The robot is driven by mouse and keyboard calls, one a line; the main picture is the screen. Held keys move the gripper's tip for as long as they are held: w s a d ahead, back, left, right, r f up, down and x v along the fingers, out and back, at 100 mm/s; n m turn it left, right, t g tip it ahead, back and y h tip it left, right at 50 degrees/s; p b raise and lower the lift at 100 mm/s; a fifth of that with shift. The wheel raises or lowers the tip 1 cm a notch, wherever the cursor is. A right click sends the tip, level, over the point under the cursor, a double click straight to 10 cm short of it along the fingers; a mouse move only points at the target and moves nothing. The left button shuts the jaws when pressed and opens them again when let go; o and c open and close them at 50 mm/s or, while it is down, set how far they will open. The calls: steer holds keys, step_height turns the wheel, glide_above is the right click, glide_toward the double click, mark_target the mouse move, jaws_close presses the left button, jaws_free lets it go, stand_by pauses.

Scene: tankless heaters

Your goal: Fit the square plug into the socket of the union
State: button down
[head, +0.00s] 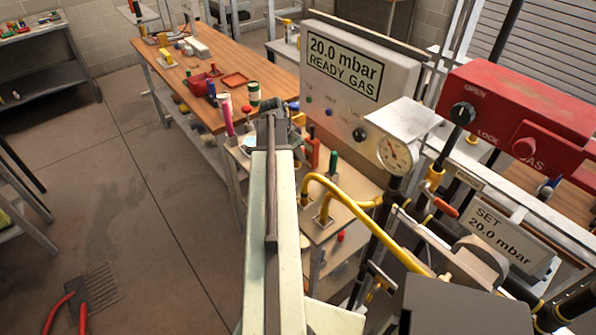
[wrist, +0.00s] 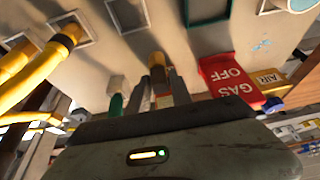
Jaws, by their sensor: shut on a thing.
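My gripper (wrist: 169,88) shows in the wrist view with its dark fingers closed on a small brass-brown piece (wrist: 158,64). I take this to be the square plug; its far end and shape are partly hidden by the fingers. In the head view my gripper (head: 270,122) is at the far end of my arm, over the near end of the work surface, and what it holds cannot be made out. I cannot tell the union or its socket for certain in either view. Several square-framed recesses are in the pale board ahead of the gripper in the wrist view.
Yellow bent pipes (head: 345,188) rise right of my arm. A pressure gauge (head: 394,153) and red gas box (head: 525,110) stand further right. A display panel (head: 360,75) is behind. Beside the fingers are a green handle (wrist: 115,104) and a red GAS OFF tag (wrist: 229,82).

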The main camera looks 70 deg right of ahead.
mark_target(295, 157)
step_height(295, 157, down, 5)
steer(key=b, duration=0.3)
steer(key=shift+r+b, duration=0.15)
steer(key=shift+b, duration=0.2)
steer(key=shift+r, duration=0.2)
steer(key=shift+f, duration=0.15)
steer(key=c, duration=1.1)
jaws_free()
steer(key=shift+c, duration=0.2)
steer(key=shift+r+p, duration=0.4)
steer(key=shift+p, duration=0.1)
steer(key=p+v, duration=1)
steer(key=v, duration=0.1)
steer(key=shift+r, duration=0.25)
